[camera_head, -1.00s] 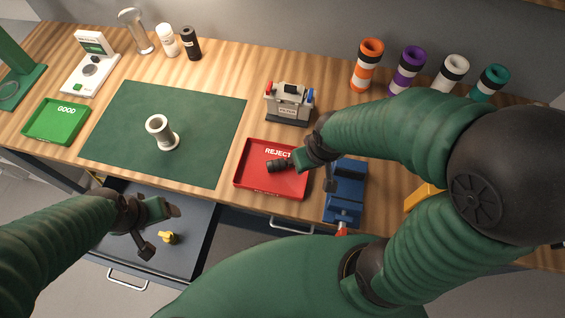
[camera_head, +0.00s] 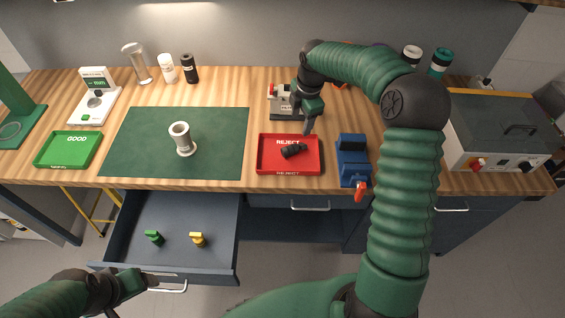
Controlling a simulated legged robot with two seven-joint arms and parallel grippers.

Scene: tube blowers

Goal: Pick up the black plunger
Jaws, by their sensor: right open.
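The black plunger (camera_head: 293,150) is a short, dark ribbed piece lying on its side in the red REJECT tray (camera_head: 265,165). My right gripper (camera_head: 306,122) is open and empty, pointing down above the back of the tray, just behind the plunger and apart from it. My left gripper (camera_head: 135,292) is low at the lower left, in front of the open drawer.
The open drawer (camera_head: 180,215) holds green (camera_head: 154,237) and yellow (camera_head: 198,239) pieces.

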